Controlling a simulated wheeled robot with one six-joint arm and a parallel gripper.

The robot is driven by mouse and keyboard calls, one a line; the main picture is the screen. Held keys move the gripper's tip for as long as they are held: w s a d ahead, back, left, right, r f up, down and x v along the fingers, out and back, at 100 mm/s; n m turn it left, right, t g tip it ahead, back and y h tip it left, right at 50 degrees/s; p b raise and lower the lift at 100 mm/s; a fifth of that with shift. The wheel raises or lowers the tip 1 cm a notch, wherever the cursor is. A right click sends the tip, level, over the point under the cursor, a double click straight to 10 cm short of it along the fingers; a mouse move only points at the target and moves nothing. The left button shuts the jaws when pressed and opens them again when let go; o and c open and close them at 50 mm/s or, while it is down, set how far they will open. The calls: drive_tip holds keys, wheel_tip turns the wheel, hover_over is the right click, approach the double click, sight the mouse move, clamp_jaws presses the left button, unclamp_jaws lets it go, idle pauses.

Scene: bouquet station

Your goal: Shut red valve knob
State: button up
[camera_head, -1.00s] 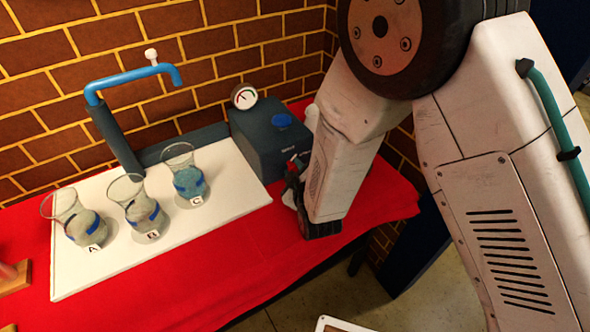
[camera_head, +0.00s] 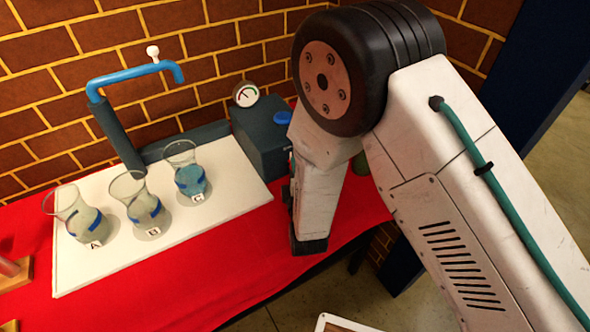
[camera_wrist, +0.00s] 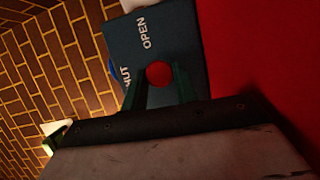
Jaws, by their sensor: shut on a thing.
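The red valve knob (camera_wrist: 158,73) shows in the wrist view as a round red disc on the dark box (camera_wrist: 185,30). The box bears the words OPEN and SHUT, with the S partly hidden. My gripper (camera_wrist: 159,80) has its two dark green fingers on either side of the knob and is shut on it. The knob's turn angle cannot be read from this view.
Three glass vases, A (camera_head: 88,222), B (camera_head: 143,205) and C (camera_head: 191,180), stand on a white board (camera_head: 110,268). A blue pipe (camera_head: 130,75) rises behind them, with a round gauge (camera_head: 246,95) on the box. Red cloth (camera_head: 225,265) in front is clear.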

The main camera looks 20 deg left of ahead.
drive_tip(key=shift+n, duration=0.3)
idle(0.4)
drive_tip(key=o, duration=0.9)
drive_tip(key=shift+o, duration=0.2)
drive_tip(key=v, duration=0.8)
drive_tip(key=shift+f, duration=0.15)
drive_tip(key=shift+a, duration=0.1)
